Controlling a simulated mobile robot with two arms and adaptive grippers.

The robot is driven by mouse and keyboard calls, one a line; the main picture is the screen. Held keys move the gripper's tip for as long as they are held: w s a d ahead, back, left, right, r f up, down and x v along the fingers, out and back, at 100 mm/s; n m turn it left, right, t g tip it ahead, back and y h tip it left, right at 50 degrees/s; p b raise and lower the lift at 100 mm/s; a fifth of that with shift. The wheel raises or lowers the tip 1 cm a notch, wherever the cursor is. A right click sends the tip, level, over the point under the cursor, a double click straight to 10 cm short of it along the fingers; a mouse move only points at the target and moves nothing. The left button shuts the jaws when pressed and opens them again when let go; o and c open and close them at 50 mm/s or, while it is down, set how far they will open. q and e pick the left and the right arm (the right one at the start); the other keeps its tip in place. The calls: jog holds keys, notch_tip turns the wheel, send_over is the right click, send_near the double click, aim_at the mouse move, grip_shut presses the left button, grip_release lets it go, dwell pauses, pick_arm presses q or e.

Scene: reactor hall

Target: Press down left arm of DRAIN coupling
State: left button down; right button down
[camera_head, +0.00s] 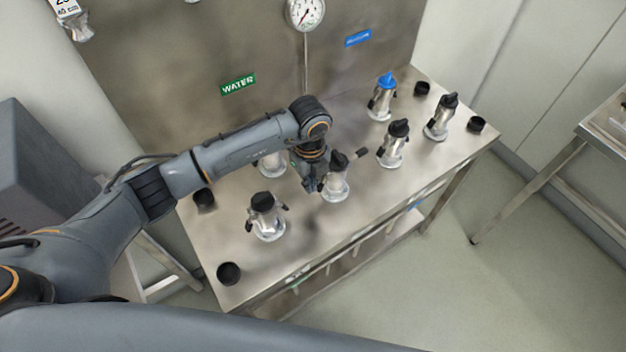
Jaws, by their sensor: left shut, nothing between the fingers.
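Several metal couplings with dark or blue tops stand on a steel bench; no DRAIN label is readable, so I cannot tell which one is DRAIN. My left gripper (311,183) points down, shut and empty, at the left side of the middle coupling (336,187). I cannot tell whether it touches that coupling. The middle coupling has a black top, and a black lever arm sticks out to its upper right. Its left arm is hidden by my gripper. My right gripper is not in view.
The steel bench (315,238) also holds a front-left coupling (268,225), one partly behind my arm (272,163), a blue-topped one (380,103) and two at right (391,153) (438,123). Black cups (229,273) stand near the corners. A green WATER label (238,85) is on the back panel.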

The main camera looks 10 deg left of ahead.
pick_arm(q)
notch_tip(320, 180, up, 6)
jog(key=p, duration=0.4)
